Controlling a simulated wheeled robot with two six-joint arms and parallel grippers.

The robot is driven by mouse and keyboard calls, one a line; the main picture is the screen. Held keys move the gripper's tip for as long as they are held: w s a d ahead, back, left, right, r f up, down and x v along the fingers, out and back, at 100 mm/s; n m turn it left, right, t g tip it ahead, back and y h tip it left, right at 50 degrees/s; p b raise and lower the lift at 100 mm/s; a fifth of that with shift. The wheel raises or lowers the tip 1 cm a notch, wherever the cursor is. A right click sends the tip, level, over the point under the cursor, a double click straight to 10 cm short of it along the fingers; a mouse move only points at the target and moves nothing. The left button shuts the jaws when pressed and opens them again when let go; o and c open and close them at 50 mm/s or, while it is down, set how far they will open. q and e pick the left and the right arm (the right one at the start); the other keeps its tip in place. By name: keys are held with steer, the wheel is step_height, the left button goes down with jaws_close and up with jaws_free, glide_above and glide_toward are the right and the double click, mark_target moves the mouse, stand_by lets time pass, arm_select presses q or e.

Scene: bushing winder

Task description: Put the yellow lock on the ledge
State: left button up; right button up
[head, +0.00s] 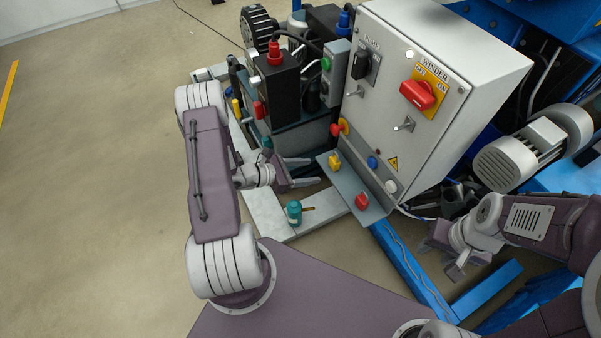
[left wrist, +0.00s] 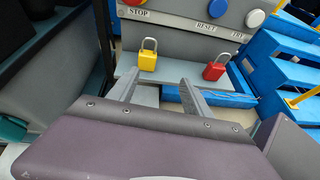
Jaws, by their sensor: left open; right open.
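The yellow lock (head: 334,161) stands upright on the grey ledge (head: 347,187) below the control cabinet's front. It also shows in the left wrist view (left wrist: 148,57), with its shackle up. A red lock (head: 362,202) stands on the same ledge to its right, and it shows in the left wrist view too (left wrist: 214,70). My left gripper (head: 315,172) is open and empty, with its fingers pointing at the ledge, just left of the yellow lock and apart from it. My right gripper (head: 438,262) is open and empty, low at the right, away from the ledge.
The cabinet (head: 425,85) bears a red WINDER switch (head: 418,95) and several buttons above the ledge. A teal-green object (head: 294,212) sits on the pale frame (head: 270,215) below my left gripper. A motor (head: 520,155) and blue beams (head: 410,270) lie at the right.

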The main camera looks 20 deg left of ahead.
arm_select(q)
steer(key=s+d+r+m+g+y, duration=0.1)
steer(key=s+d+r+m+g, duration=0.2)
steer(key=s+d+m+g, duration=0.3)
steer(key=s+d+r+m+g, duration=0.3)
steer(key=s+m+g, duration=0.2)
steer(key=s+m, duration=0.35)
steer(key=a+r+m+t+y, duration=0.2)
steer(key=a+r+m+y, duration=0.3)
steer(key=m+y, duration=0.3)
steer(key=a+m, duration=0.1)
steer(key=m, duration=0.3)
steer(key=shift+s+r, duration=0.15)
steer(key=shift+s, duration=0.1)
steer(key=shift+a+m, duration=0.1)
steer(key=shift+m, duration=0.15)
step_height(320, 180, up, 44)
steer(key=p, duration=4.4)
